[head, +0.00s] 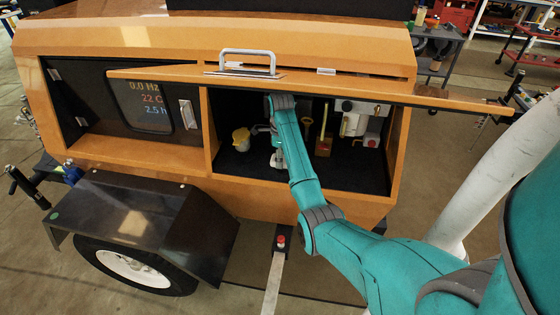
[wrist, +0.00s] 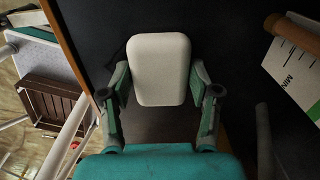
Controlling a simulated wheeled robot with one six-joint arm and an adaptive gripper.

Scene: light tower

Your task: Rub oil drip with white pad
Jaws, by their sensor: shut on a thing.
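The white pad (wrist: 160,65) is a pale rounded block held between the two fingers of my gripper (wrist: 160,88) in the wrist view. The gripper is shut on its sides, and the pad's broad face shows. Dark surface lies behind it. A dull brownish patch (wrist: 160,124) shows below the pad between the fingers; I cannot tell whether it is oil. In the head view my gripper (head: 277,150) is inside the open right compartment of the orange trailer (head: 225,158), low over its dark floor. I cannot make out the oil drip in either view.
A yellow container (head: 241,139) stands left of my gripper in the compartment. A yellow-handled tool (head: 324,142) and white equipment (head: 356,120) stand to the right. The raised orange door (head: 350,88) hangs over my arm. A white labelled box (wrist: 297,62) is at right in the wrist view.

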